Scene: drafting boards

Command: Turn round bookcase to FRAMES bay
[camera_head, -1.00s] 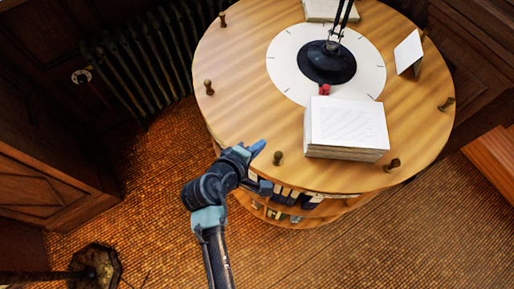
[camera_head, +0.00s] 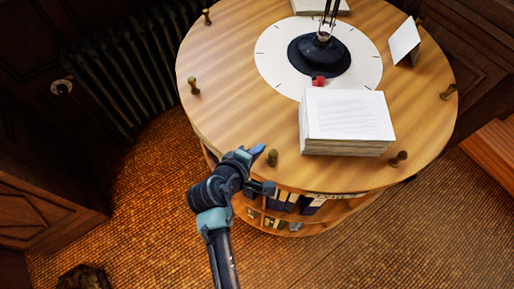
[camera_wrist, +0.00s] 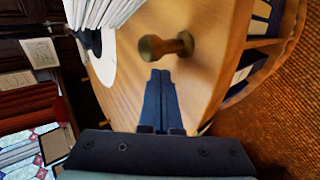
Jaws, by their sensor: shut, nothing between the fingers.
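The round bookcase (camera_head: 235,110) has a wooden top with upright turned pegs around its rim and book-filled shelves below. My gripper (camera_head: 258,149) is shut and empty at the near-left rim, its fingers just left of a near peg (camera_head: 272,158). In the wrist view the shut fingers (camera_wrist: 160,88) point toward that peg (camera_wrist: 166,46), which shows just beyond their tips; I cannot tell whether they touch. A white dial disc (camera_head: 270,62) with tick marks and a small red marker (camera_head: 318,82) sits on the top. No FRAMES label is readable.
A paper stack (camera_head: 347,118), a folded white card (camera_head: 404,41) and a black lamp base (camera_head: 318,55) stand on the top. A radiator (camera_head: 122,80) is behind left, a wooden bench (camera_head: 493,150) at right.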

